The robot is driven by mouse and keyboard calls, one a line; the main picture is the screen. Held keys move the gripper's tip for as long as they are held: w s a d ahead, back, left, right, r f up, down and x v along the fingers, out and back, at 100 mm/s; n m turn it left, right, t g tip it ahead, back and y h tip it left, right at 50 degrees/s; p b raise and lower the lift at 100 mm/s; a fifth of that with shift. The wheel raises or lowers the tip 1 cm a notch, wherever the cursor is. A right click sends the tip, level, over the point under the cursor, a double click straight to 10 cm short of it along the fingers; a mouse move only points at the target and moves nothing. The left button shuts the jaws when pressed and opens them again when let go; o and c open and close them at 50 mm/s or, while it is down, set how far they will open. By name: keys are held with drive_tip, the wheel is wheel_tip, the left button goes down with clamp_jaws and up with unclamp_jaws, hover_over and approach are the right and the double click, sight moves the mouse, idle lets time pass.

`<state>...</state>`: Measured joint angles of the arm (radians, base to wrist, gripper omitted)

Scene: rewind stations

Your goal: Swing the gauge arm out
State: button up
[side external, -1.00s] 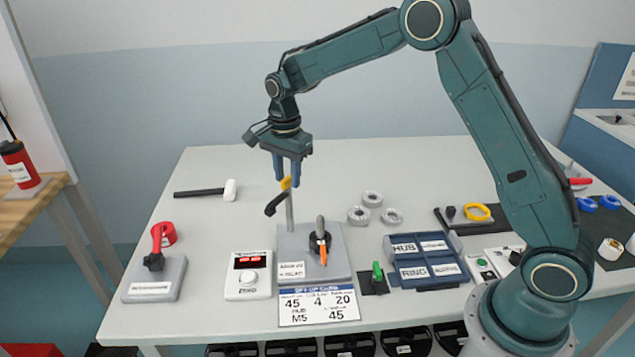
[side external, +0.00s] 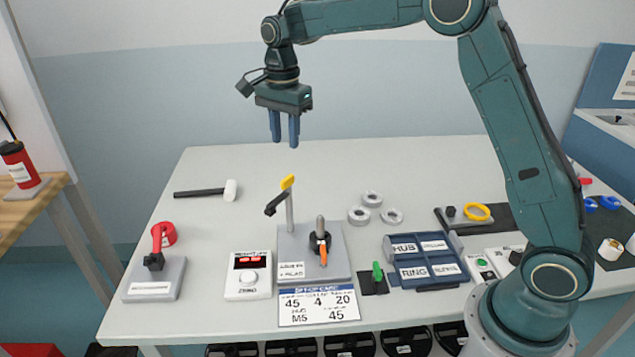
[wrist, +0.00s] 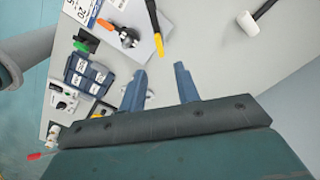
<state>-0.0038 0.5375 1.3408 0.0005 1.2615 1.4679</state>
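The gauge arm (side external: 279,196) is a dark bar with a yellow end, on top of a thin grey post that rises from the back left of a grey base plate (side external: 337,268). It points out to the left, away from the spindle (side external: 320,238) with its orange-tipped lever. In the wrist view the gauge arm (wrist: 153,18) shows near the top, its yellow end towards me. My gripper (side external: 285,143) hangs fingers down, well above the gauge arm and apart from it. Its two blue fingers are spread with nothing between them, as the wrist view (wrist: 162,77) also shows.
A mallet (side external: 205,191) lies at the back left. Several grey rings (side external: 372,198) lie behind the blue tray (side external: 428,262). A display box (side external: 248,276) and a red-handled stand (side external: 155,277) are at the front left. The air around my gripper is clear.

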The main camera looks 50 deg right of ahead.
drive_tip(key=shift+r, duration=1.9)
drive_tip(key=s+r+n+t, duration=0.1)
drive_tip(key=s+r+n, duration=0.3)
drive_tip(key=s, duration=0.5)
drive_tip(key=s+r+n+t, duration=0.2)
drive_tip(key=s+r+n, duration=0.15)
drive_tip(key=s, duration=0.55)
drive_tip(key=s+f+n+t, duration=0.1)
drive_tip(key=s+f+n, duration=0.2)
drive_tip(key=s, duration=0.5)
drive_tip(key=s+f+n+t, duration=0.1)
drive_tip(key=s+f+n, duration=0.2)
drive_tip(key=s+n, duration=0.3)
drive_tip(key=shift+s+t, duration=0.3)
drive_tip(key=shift+s, duration=0.8)
